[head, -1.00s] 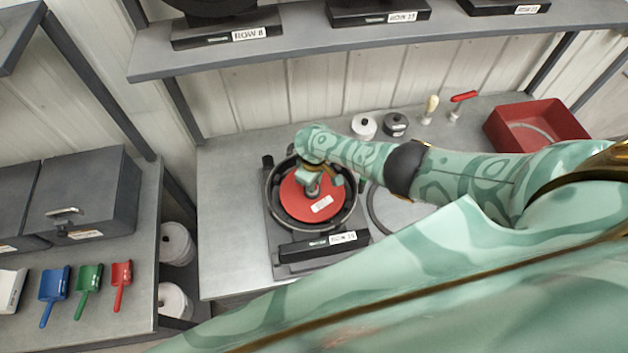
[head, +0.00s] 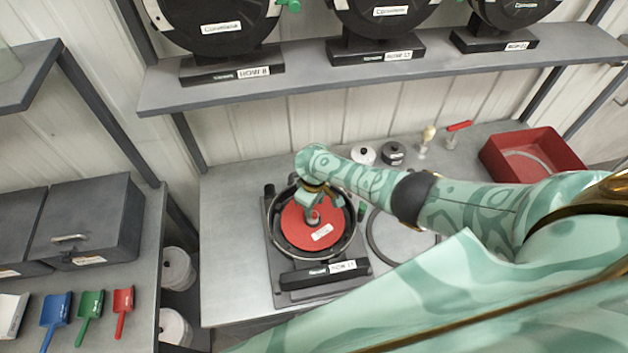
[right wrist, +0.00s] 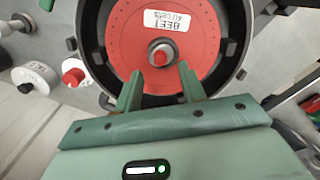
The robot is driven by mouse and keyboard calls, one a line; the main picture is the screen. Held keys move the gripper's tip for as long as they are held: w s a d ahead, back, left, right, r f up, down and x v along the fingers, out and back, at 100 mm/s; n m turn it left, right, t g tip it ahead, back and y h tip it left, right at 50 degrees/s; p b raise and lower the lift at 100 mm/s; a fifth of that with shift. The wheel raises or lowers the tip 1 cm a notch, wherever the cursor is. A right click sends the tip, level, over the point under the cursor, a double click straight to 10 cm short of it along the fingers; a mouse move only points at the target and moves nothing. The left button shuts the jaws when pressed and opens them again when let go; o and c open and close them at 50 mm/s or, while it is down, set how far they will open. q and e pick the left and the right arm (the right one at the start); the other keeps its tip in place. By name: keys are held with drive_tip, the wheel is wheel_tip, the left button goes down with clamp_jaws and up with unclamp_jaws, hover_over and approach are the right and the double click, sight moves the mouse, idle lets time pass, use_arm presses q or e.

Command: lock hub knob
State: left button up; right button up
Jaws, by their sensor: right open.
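The seed meter (head: 276,232) lies open on the bench, a black round housing on a grey base. A red seed disc (head: 323,236) sits in it; its label reads "BEET" in the right wrist view. The hub knob (right wrist: 161,55), a grey ring with a red centre, is at the disc's middle. My right gripper (head: 314,211) is over the disc. In the right wrist view its two fingers (right wrist: 158,82) are apart, just short of the knob and on either side of it, holding nothing. I cannot tell their height above the disc. My left gripper is not in view.
A red bin (head: 530,155) stands at the back right. A white pot (head: 363,155), a black pot (head: 393,153) and small tools stand along the back. A dark ring (head: 412,254) lies right of the meter. A shelf (head: 300,91) with meters hangs above. The bench's left part is clear.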

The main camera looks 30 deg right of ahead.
sight(314, 213)
wheel_tip(314, 213, up, 12)
idle(0.3)
idle(0.4)
